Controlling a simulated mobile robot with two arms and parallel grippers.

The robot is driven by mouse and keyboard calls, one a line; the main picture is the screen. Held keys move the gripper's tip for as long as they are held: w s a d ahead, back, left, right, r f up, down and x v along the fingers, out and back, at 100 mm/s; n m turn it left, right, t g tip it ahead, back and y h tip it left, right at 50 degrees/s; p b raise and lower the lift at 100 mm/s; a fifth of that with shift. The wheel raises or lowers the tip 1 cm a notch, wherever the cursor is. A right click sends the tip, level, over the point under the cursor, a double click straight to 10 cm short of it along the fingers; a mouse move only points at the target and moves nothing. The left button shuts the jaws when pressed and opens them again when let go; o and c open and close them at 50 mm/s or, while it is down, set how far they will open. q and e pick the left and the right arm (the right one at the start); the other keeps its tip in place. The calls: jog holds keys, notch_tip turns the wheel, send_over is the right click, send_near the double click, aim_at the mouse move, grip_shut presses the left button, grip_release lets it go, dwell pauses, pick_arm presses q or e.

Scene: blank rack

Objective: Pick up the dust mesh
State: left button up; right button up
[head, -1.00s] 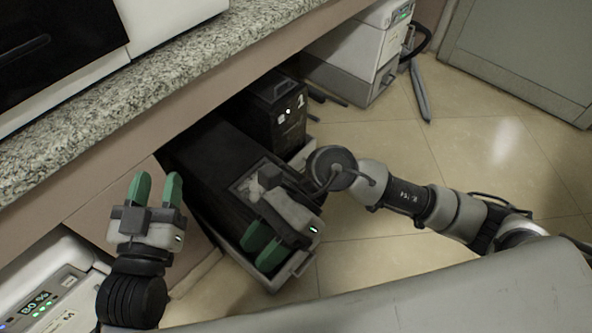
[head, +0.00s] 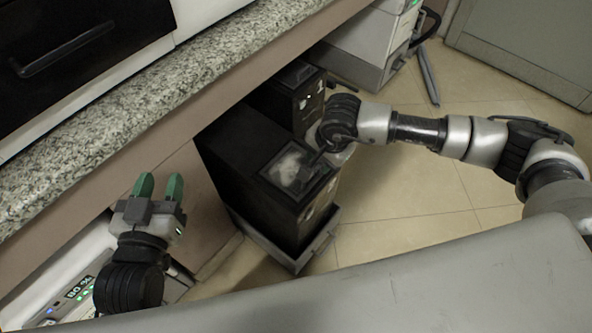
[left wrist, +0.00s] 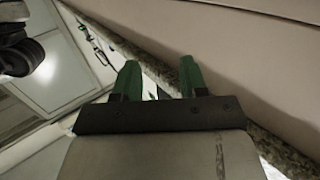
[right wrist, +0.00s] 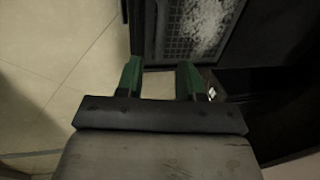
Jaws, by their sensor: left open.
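The dust mesh (head: 288,168) is a dark framed grille coated with whitish dust, lying on top of a black computer case (head: 243,158) under the counter. It also shows in the right wrist view at the top (right wrist: 205,22). My right gripper (right wrist: 158,68) is open, its green fingertips near the mesh's frame edge with nothing visibly held; contact cannot be told. In the head view my right wrist covers those fingers at the mesh's right side. My left gripper (head: 158,187) is open and empty, in front of the cabinet at left, well away from the mesh.
The case stands in a grey tray (head: 297,264). A second black case (head: 290,95) is behind it. A granite counter (head: 180,85) overhangs on the left. A grey-white unit (head: 365,50) stands at the back. Tiled floor (head: 400,200) is open to the right.

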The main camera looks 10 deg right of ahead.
aim_at(317, 168)
jog(key=f, duration=0.1)
jog(key=f+b, duration=0.1)
jog(key=f, duration=0.2)
jog(key=shift+w+a+f, duration=0.1)
jog(key=shift+w+a, duration=0.05)
jog(key=shift+a, duration=0.1)
jog(key=shift+f, duration=0.3)
pick_arm(q)
jog(key=r+t, duration=0.1)
jog(key=r+t+h, duration=0.1)
jog(key=r+t, duration=0.2)
jog(key=shift+s+d+r, duration=0.15)
jog(key=shift+d+r, duration=0.2)
jog(key=shift+r, duration=0.05)
pick_arm(e)
grip_shut()
